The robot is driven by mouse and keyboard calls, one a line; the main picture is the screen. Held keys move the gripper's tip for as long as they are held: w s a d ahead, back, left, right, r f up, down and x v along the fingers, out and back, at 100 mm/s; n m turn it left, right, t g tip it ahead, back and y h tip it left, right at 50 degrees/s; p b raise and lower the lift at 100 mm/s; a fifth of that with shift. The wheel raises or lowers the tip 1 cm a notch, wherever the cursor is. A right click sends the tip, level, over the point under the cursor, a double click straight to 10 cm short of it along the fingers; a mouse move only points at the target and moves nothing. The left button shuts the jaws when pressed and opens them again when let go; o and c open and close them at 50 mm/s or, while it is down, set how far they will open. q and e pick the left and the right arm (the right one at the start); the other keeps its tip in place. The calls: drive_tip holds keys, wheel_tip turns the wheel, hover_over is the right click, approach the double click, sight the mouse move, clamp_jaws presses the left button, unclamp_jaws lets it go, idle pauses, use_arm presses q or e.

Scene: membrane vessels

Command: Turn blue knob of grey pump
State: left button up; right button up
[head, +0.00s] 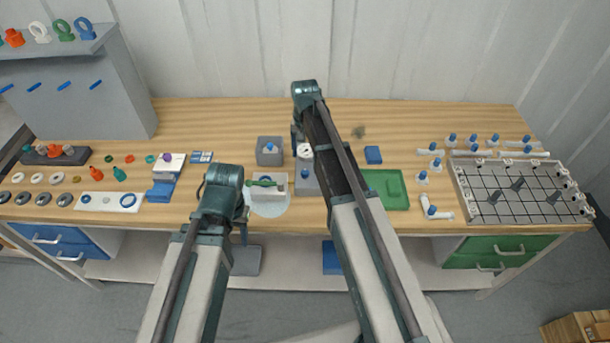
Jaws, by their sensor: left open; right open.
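A grey device (305,187) with a white round gauge and a blue knob (305,173) stands at mid-table, partly hidden by my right arm. A second grey block (268,155) with a small blue part on top stands to its left; I cannot tell for sure which one is the pump. My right gripper (297,135) points down, open, above and behind the gauge, apart from the blue knob. My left gripper (243,228) is open and low near the table's front edge, left of the white tray. Its fingers are small and partly hidden.
A white tray (284,191) with a green-handled tool stands between my grippers. A green tray (390,203) and a blue block (373,155) lie to the right, then white fittings and a grid rack (487,212). Rings and small parts fill the left. The back of the table is mostly clear.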

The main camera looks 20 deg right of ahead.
sight(305, 171)
wheel_tip(305, 171, down, 8)
drive_tip(key=b, duration=0.7)
drive_tip(key=shift+f, duration=0.25)
clamp_jaws()
